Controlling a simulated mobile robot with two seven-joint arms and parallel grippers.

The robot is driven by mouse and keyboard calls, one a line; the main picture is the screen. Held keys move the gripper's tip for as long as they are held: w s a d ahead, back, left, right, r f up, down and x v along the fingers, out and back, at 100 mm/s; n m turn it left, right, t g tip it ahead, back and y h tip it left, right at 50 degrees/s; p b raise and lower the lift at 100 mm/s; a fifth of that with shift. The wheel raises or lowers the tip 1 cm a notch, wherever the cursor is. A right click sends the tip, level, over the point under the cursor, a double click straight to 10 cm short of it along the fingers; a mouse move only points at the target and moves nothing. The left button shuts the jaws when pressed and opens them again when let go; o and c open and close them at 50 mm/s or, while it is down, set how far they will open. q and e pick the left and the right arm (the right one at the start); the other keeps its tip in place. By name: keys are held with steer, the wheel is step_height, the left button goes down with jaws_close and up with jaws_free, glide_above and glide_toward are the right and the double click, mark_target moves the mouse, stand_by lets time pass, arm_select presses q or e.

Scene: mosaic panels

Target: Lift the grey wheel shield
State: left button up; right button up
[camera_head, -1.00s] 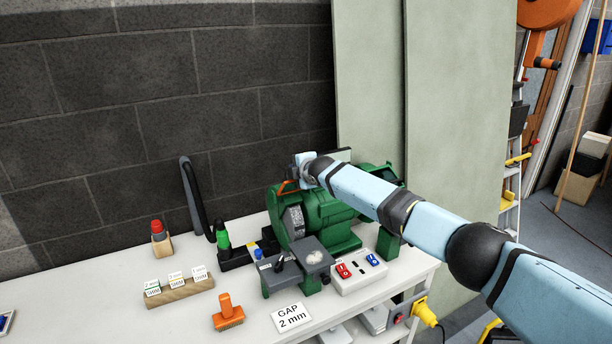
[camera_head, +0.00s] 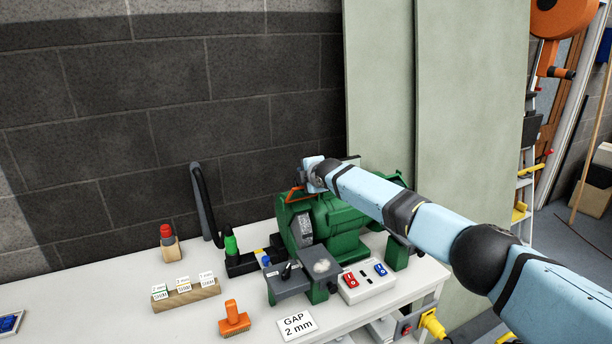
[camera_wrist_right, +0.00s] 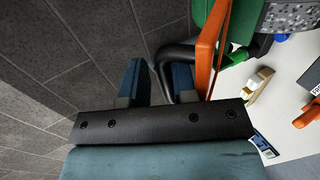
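The green bench grinder (camera_head: 337,219) stands on the bench, with a grey wheel (camera_head: 302,229) at its left end. An orange-edged shield (camera_head: 292,194) sits above that wheel; its orange edge also shows in the right wrist view (camera_wrist_right: 210,50). My right gripper (camera_wrist_right: 158,82) has its two blue fingers apart, with nothing seen held between them. In that view the orange edge lies right of both fingers, outside the gap. In the head view the right hand is just above and beside the shield, and its fingertips are hard to make out. My left gripper is not in view.
A black bent tube (camera_head: 205,205) rises left of the grinder. The white switch box (camera_head: 367,283), orange brush (camera_head: 231,319), label block (camera_head: 187,294) and GAP sign (camera_head: 297,325) are on the white bench. The brick wall is close behind.

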steer(key=shift+s+r, duration=0.1)
steer(key=shift+s+d+p, duration=0.15)
steer(key=shift+s+p, duration=0.15)
steer(key=shift+s, duration=0.05)
steer(key=b+v, duration=0.1)
steer(key=v, duration=1.2)
steer(key=shift+w, duration=0.1)
